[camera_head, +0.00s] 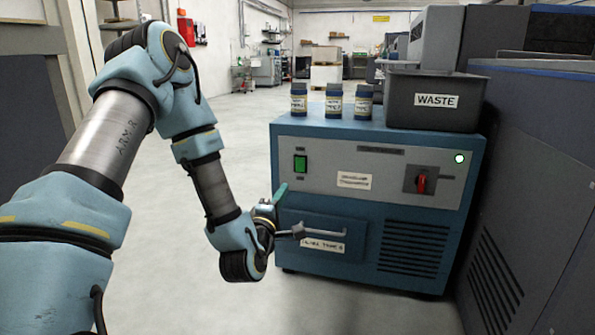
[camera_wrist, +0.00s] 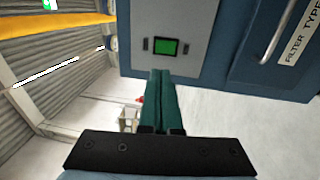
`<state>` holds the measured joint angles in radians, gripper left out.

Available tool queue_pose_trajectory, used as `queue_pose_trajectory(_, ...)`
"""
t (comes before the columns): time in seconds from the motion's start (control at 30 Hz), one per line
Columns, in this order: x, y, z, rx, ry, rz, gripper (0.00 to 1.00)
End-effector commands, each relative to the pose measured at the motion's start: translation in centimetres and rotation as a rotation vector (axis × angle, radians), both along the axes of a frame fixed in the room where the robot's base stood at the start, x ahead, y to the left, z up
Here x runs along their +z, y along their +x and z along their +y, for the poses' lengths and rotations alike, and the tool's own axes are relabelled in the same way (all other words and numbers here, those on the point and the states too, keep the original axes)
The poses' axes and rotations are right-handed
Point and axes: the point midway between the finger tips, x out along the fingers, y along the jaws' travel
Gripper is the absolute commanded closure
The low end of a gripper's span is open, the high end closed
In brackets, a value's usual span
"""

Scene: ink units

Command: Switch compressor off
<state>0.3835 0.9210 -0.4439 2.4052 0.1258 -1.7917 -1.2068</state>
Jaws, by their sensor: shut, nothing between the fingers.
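The compressor is a blue cabinet (camera_head: 345,270) with a grey front panel (camera_head: 395,169). A green rocker switch (camera_head: 300,164) is at the panel's left; it also shows in the wrist view (camera_wrist: 166,47). A red rotary knob (camera_head: 421,184) on a dark plate is at the panel's right, and a lamp (camera_head: 460,158) above it glows green. My gripper (camera_head: 281,192) is shut and empty, in front of the cabinet's left side, lower than the green switch. In the wrist view its teal fingertips (camera_wrist: 162,74) lie together just below the switch; I cannot tell the gap to the panel.
Three labelled bottles (camera_head: 333,101) and a dark WASTE bin (camera_head: 433,102) stand on the cabinet. A handle (camera_head: 318,234) sticks out from the lower front, close to my wrist. A dark machine (camera_head: 530,200) stands at the right. The floor at the left (camera_head: 215,110) is clear.

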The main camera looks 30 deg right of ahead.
Motion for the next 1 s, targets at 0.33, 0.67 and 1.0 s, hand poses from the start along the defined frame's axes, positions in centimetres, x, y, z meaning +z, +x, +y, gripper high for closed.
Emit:
queue_pose_trajectory(0.33,0.2,1.5,-1.3,0.000,-0.001,-0.005,1.00)
queue_pose_trajectory(0.67,0.8,6.3,-5.9,0.000,0.000,-0.004,1.00)
queue_pose_trajectory(1.0,1.4,9.8,-9.1,0.000,0.001,-0.001,1.00)
